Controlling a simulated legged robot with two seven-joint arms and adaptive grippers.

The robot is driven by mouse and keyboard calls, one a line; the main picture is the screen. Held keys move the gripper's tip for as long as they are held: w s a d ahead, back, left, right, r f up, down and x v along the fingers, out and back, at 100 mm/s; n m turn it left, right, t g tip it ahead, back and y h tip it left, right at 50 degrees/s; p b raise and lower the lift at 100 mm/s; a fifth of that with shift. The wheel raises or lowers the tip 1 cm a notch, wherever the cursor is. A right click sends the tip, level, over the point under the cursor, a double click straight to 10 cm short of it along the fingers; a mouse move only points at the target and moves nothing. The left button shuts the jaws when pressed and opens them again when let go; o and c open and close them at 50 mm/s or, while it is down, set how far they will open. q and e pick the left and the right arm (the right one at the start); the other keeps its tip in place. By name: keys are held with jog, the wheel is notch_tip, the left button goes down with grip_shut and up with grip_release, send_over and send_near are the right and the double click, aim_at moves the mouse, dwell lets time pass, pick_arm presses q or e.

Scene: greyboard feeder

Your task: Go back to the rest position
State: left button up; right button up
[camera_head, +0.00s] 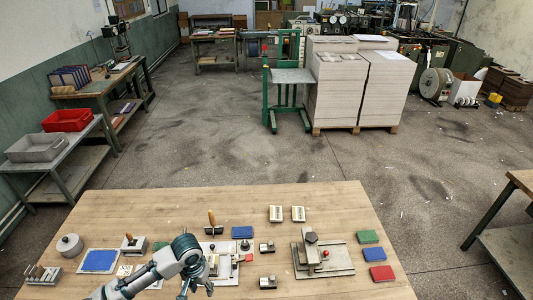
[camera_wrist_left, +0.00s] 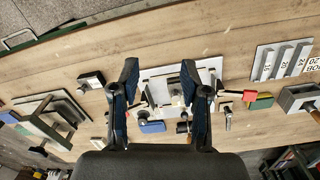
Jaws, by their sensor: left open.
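My left gripper (camera_head: 196,289) reaches in from the bottom left of the head view, over the front of the wooden workbench (camera_head: 170,205). In the left wrist view the two dark fingers of this gripper (camera_wrist_left: 160,88) stand wide apart, with nothing held between them. A pale plate with a small fixture (camera_wrist_left: 173,86) lies beyond and below the fingers. In the head view this plate (camera_head: 222,246) is partly hidden by my left arm. My right gripper is in neither view.
A grey clamp-like device (camera_head: 325,257) stands right of the plate. Blue pads (camera_head: 242,232), a green pad (camera_head: 369,237), a red pad (camera_head: 381,273), a wooden-handled stamp (camera_head: 133,242) and a round grey pot (camera_head: 69,245) lie around. Board stacks (camera_head: 340,90) stand beyond the bench.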

pick_arm(q)
jog(key=s+d+f+m+t+h, duration=0.2)
jog(key=s+d+f+t+h, duration=0.15)
jog(key=s+d+f, duration=0.65)
jog(key=s+a+f+n+y, duration=0.3)
jog(key=s+a+y, duration=0.1)
jog(key=s+a, duration=0.8)
notch_tip(320, 180, down, 23)
jog(key=d, duration=0.1)
jog(key=s+a+f+m+g+b, duration=0.1)
jog(key=s+a+f+g, duration=0.1)
jog(key=s+f, duration=1.7)
jog(key=shift+s+a+f, duration=0.15)
jog(key=shift+a+f, duration=0.45)
jog(key=shift+f, duration=0.05)
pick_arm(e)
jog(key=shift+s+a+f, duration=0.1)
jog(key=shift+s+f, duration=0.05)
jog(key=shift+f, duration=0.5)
